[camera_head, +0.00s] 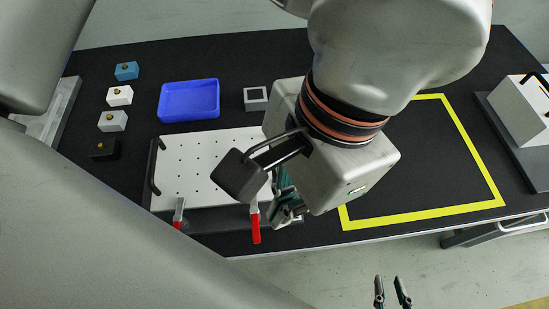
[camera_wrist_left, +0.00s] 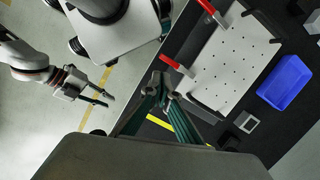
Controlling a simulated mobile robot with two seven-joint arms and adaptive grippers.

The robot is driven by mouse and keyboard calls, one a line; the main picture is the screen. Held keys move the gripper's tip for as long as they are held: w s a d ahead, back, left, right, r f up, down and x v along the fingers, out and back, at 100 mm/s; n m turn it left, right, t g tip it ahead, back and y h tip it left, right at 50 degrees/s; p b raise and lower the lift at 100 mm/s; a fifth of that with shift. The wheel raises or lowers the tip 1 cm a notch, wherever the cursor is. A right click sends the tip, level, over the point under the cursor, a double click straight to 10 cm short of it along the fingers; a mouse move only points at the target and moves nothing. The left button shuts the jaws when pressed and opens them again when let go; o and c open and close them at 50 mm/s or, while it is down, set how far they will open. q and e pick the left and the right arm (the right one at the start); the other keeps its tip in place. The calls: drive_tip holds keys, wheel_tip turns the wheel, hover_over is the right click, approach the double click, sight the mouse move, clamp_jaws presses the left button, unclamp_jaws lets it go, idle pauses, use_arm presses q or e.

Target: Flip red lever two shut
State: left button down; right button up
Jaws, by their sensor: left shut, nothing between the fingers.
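Two red levers stand on clamps along the front edge of a white perforated plate (camera_head: 205,165). The left one (camera_head: 179,213) and the right one (camera_head: 255,224) both have their handles toward the table's front edge. My left gripper (camera_head: 286,212) is shut and empty, just right of the right lever and apart from it. In the left wrist view, its fingertips (camera_wrist_left: 161,80) are close to the nearer red lever (camera_wrist_left: 177,66), with the other red lever (camera_wrist_left: 207,8) farther off. My right gripper (camera_head: 391,292) is open and empty, over the floor in front of the table.
A blue tray (camera_head: 189,101) and a small grey square frame (camera_head: 256,99) lie behind the plate. Several small blocks (camera_head: 113,121) stand at left. A yellow taped outline (camera_head: 425,216) marks clear table at right, beside a grey box fixture (camera_head: 520,110).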

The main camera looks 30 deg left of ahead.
use_arm(q)
drive_tip(key=a+v, duration=0.1)
drive_tip(key=v, duration=0.5)
drive_tip(key=shift+d+r, duration=0.2)
drive_tip(key=shift+d, duration=0.35)
drive_tip(key=shift+w, duration=0.1)
